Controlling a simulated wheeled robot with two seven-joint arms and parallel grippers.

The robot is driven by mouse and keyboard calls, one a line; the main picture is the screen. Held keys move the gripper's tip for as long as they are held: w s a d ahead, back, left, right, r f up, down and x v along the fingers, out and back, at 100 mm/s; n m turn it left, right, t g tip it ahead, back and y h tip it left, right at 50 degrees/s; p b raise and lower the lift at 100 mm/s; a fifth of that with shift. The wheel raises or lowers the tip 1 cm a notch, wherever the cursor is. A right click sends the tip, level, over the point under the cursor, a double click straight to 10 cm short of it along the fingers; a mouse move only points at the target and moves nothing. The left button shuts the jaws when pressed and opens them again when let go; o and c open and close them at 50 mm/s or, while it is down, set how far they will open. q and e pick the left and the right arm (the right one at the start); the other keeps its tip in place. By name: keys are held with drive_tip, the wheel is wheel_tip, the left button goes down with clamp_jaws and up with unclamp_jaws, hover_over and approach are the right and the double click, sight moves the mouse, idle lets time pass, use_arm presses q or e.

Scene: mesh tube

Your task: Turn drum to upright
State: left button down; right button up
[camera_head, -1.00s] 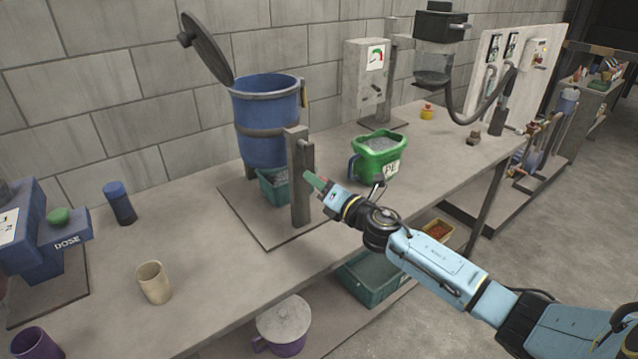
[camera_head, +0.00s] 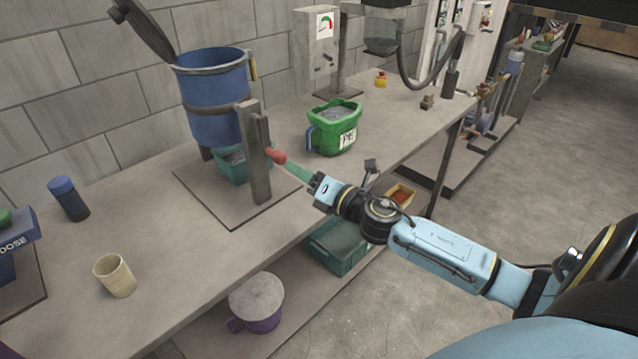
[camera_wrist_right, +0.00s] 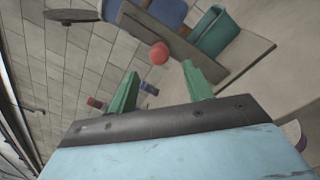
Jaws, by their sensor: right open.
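The blue drum (camera_head: 218,95) hangs on a grey post (camera_head: 256,155) with its open mouth up; it looks about upright, and any slight tilt is hard to judge. It also shows partly at the top of the wrist view (camera_wrist_right: 168,12). A red knob (camera_head: 277,157) sticks out at the post's front side and shows in the right wrist view (camera_wrist_right: 159,53). My right gripper (camera_head: 294,171) has green fingers. In the wrist view its fingers (camera_wrist_right: 160,75) are spread, with the knob just beyond their tips and nothing between them. My left gripper is out of view.
A teal bin (camera_head: 229,166) of grey granules sits under the drum. A green tub (camera_head: 335,130) stands right of the post on the bench. A beige cup (camera_head: 115,276) and dark bottle (camera_head: 69,199) stand at left. Bench space between cup and post is clear.

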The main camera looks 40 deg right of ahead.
drive_tip(key=shift+v, duration=2.15)
drive_tip(key=s+d+f+m+g+h, duration=0.25)
drive_tip(key=f+m, duration=0.25)
drive_tip(key=f, duration=0.5)
drive_tip(key=s+d+f+m+g+h, duration=0.1)
drive_tip(key=d+f+m+g+h, duration=0.3)
drive_tip(key=f, duration=0.7)
drive_tip(key=s+a+f+m+g+y, duration=0.1)
drive_tip(key=s+f+m, duration=0.35)
drive_tip(key=f, duration=0.35)
drive_tip(key=s+a+f+m+g, duration=0.1)
drive_tip(key=s+f+m, duration=0.2)
drive_tip(key=s+f, duration=0.35)
drive_tip(key=s+a+f+m+g, duration=0.3)
drive_tip(key=s+f, duration=0.3)
drive_tip(key=s, duration=0.3)
drive_tip(key=s+a+f+m+g+y, duration=0.1)
drive_tip(key=s+a+f+m, duration=0.3)
drive_tip(key=s, duration=0.6)
drive_tip(key=s+a+f+m+g+y, duration=0.1)
drive_tip(key=s+a+f+m+g, duration=0.2)
drive_tip(key=s+a+f, duration=0.3)
drive_tip(key=s+f+g, duration=0.1)
drive_tip(key=s+f, duration=0.2)
drive_tip(key=s, duration=0.1)
drive_tip(key=shift+s+a+f+g, duration=0.2)
drive_tip(key=shift+a+g, duration=0.1)
drive_tip(key=shift+g, duration=0.05)
